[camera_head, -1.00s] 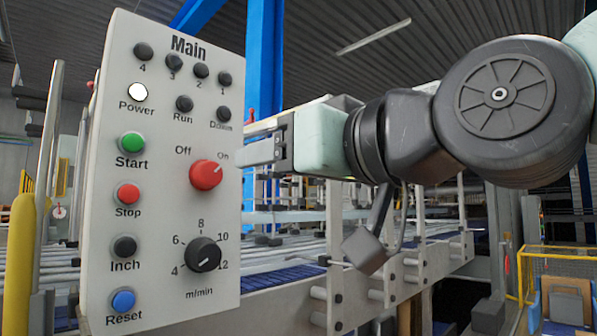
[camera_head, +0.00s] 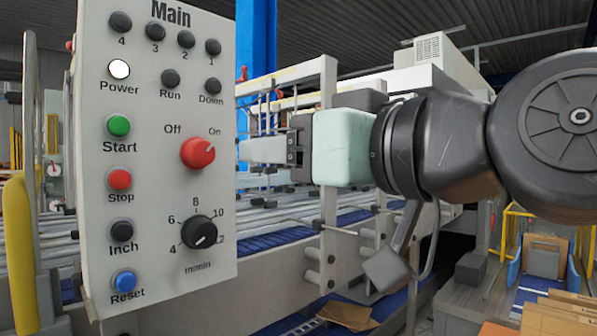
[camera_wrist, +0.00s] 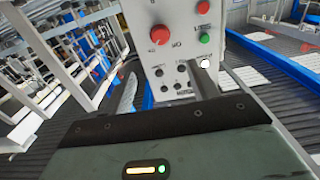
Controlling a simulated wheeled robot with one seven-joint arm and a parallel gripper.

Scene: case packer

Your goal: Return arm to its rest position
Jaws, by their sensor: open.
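The white "Main" control panel (camera_head: 155,215) fills the left of the head view. Its red Off/On knob (camera_head: 198,153) has its mark turned toward On. The Power lamp (camera_head: 119,69) glows white. My gripper (camera_head: 245,150) is level with the knob, just right of the panel's right edge in the picture, with no contact on the knob visible. Its pale fingers overlap one another from the side. In the wrist view the panel (camera_wrist: 180,60) with the red knob (camera_wrist: 160,35) is beyond my gripper (camera_wrist: 165,90); the fingers are apart with nothing between them.
A conveyor with blue belts (camera_head: 270,240) and metal rails runs behind the panel and beneath my arm. A yellow post (camera_head: 18,240) stands at the left. Cardboard sheets (camera_head: 545,255) and a yellow frame are at the lower right.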

